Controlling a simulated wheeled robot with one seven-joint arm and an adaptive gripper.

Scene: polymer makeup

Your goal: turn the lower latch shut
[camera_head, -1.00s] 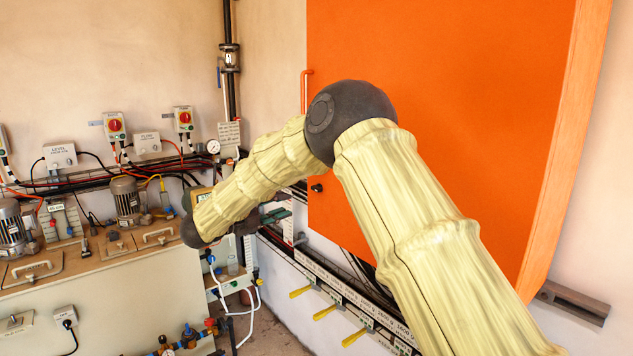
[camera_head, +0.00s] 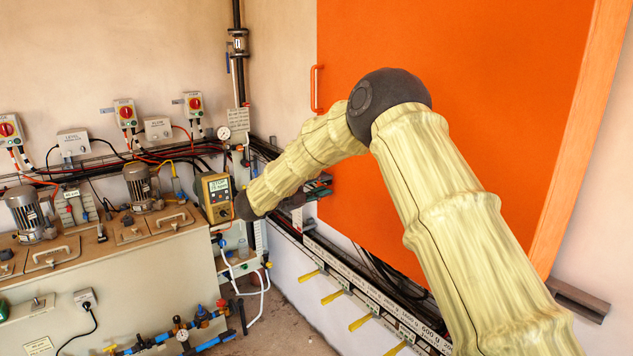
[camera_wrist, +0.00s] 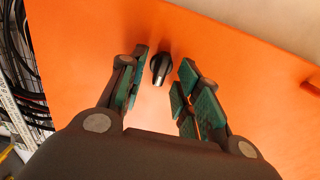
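The lower latch (camera_wrist: 160,68) is a small black knob on the orange cabinet door (camera_head: 450,50). In the wrist view it lies between the tips of my gripper (camera_wrist: 164,66), with a gap to the fingers on each side. The fingers have teal pads and are open and empty. The orange door also fills most of the wrist view (camera_wrist: 90,30). In the head view part of my gripper (camera_head: 318,187) shows beyond my forearm, in front of the door's lower left, and the latch is hidden there.
An orange bar handle (camera_head: 315,88) stands out on the door's left edge. Below the door runs a labelled rail with yellow levers (camera_head: 333,297). A yellow meter (camera_head: 216,197) and a bench with motors (camera_head: 138,187) stand at the left. Cables (camera_wrist: 25,60) run beside the door.

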